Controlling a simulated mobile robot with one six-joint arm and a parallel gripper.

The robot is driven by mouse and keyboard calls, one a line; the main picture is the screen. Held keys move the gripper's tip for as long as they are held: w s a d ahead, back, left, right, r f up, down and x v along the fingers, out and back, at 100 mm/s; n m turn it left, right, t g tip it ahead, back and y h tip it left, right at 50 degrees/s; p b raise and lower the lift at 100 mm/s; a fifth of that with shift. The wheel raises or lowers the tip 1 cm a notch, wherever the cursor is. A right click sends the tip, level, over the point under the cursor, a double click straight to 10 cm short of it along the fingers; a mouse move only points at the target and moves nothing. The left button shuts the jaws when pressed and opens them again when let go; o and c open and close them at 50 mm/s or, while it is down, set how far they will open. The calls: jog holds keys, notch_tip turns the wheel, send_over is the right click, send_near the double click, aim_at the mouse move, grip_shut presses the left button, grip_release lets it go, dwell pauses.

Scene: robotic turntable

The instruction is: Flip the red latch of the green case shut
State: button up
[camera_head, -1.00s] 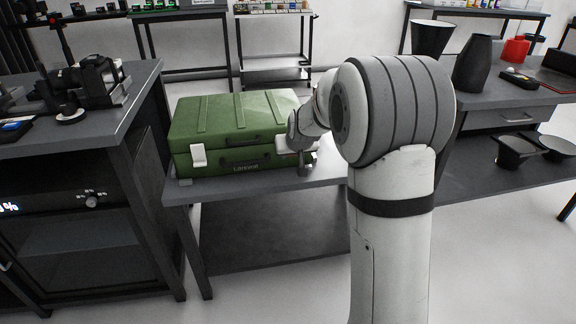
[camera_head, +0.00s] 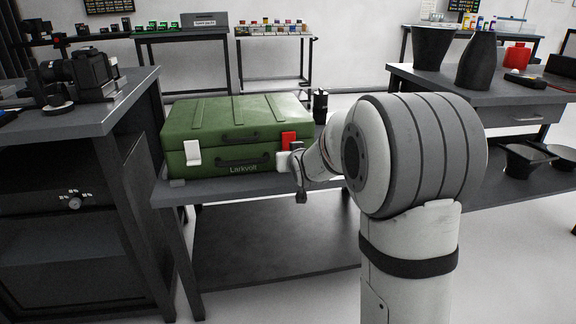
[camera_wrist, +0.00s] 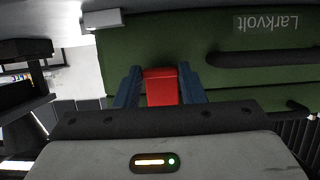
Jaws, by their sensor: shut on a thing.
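The green case (camera_head: 235,113) lies on a low grey table with its lid down and its front facing me. The red latch (camera_head: 288,140) is near the right end of its front, beside the black handle (camera_head: 243,162). In the wrist view, where the case lettering appears upside down, the red latch (camera_wrist: 161,87) sits between my gripper's two blue fingers. My gripper (camera_wrist: 160,86) is shut on it. In the head view, my gripper (camera_head: 296,160) is at the case's right front and its fingertips are hard to make out.
A white latch (camera_head: 192,152) is on the left of the case front. The low table (camera_head: 225,188) has a narrow free strip before the case. A dark bench (camera_head: 75,118) stands close at left, and another bench (camera_head: 500,95) at right. A small black object (camera_head: 320,105) stands behind the case.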

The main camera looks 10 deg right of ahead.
jog(key=shift+w+a+t+b, duration=0.2)
jog(key=shift+t+b, duration=0.2)
jog(key=shift+t, duration=0.2)
jog(key=o, duration=1)
jog(key=shift+f, duration=0.1)
jog(key=shift+d, duration=0.1)
jog(key=p+v, duration=0.2)
jog(key=v, duration=0.5)
jog(key=shift+s+p, duration=0.3)
jog(key=shift+s, duration=0.1)
